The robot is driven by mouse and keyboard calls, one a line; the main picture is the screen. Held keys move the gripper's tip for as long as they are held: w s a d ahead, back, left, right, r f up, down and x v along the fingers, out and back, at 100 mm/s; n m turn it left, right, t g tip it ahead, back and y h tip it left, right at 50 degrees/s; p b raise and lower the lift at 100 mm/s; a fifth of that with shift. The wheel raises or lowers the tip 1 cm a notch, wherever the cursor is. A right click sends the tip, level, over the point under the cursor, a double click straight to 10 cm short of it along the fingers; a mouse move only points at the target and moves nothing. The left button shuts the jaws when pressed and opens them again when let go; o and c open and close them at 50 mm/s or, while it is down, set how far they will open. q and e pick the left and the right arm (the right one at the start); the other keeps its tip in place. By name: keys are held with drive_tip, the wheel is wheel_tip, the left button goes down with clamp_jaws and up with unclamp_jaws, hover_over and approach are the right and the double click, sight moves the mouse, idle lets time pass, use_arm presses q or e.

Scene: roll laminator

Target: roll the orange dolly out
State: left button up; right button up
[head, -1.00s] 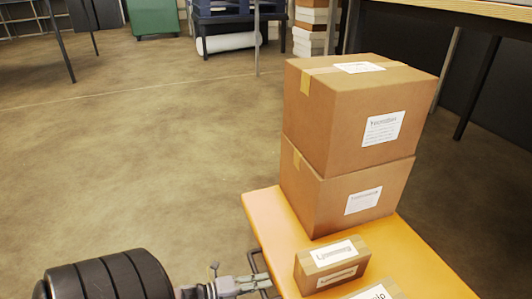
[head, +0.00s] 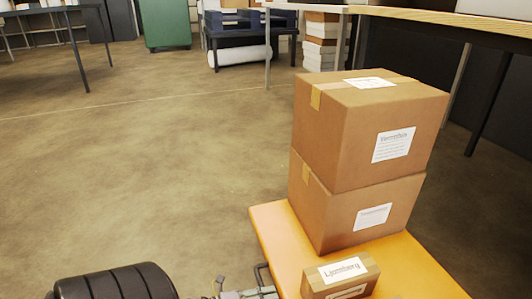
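The orange dolly (head: 282,240) is at the lower right, a flat orange deck cut off by the bottom edge. Two large brown cartons, an upper carton (head: 340,135) and a lower carton (head: 328,212), are stacked on it. A small labelled box (head: 312,281) lies in front of them. A dark metal handle (head: 262,273) shows at the deck's left edge. My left gripper (head: 258,292) is at the bottom edge beside this handle, mostly cut off. Whether its fingers are closed on the handle cannot be made out. My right gripper is not in view.
Open floor (head: 140,180) lies to the left and ahead of the dolly. A wood-topped table (head: 450,22) stands behind right, with its legs near the cartons. A green cabinet (head: 166,25), a dark rack (head: 238,28) and stacked boxes (head: 320,42) stand at the back.

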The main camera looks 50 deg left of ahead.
use_arm(q)
drive_tip(key=v, duration=1.2)
